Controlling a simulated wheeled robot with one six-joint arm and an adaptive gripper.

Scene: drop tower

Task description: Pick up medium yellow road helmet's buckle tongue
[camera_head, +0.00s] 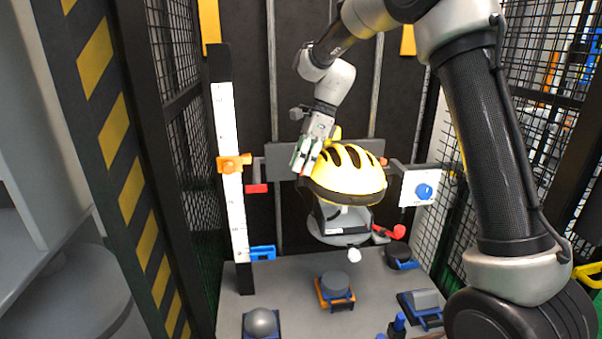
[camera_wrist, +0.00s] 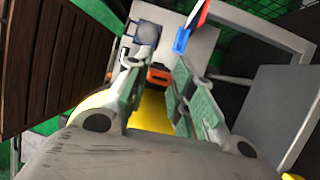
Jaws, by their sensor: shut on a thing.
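The yellow road helmet (camera_head: 348,175), with dark vents, sits tilted at the middle of the tower in the head view, above a grey support (camera_head: 335,222). My gripper (camera_head: 306,158) is at the helmet's upper left edge, touching it as far as I can tell. In the wrist view its green-padded fingers (camera_wrist: 160,70) stand either side of the yellow shell (camera_wrist: 152,112), and the gripper is shut on the helmet there. The exact grip point is hidden. I cannot make out the buckle tongue or the straps in either view.
A white ruler post (camera_head: 229,150) with an orange clamp (camera_head: 234,163) and a blue clamp (camera_head: 263,253) stands left. Several anvils lie on the grey base, one in an orange holder (camera_head: 335,290). A panel with a blue knob (camera_head: 424,191) is at right. Mesh walls close both sides.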

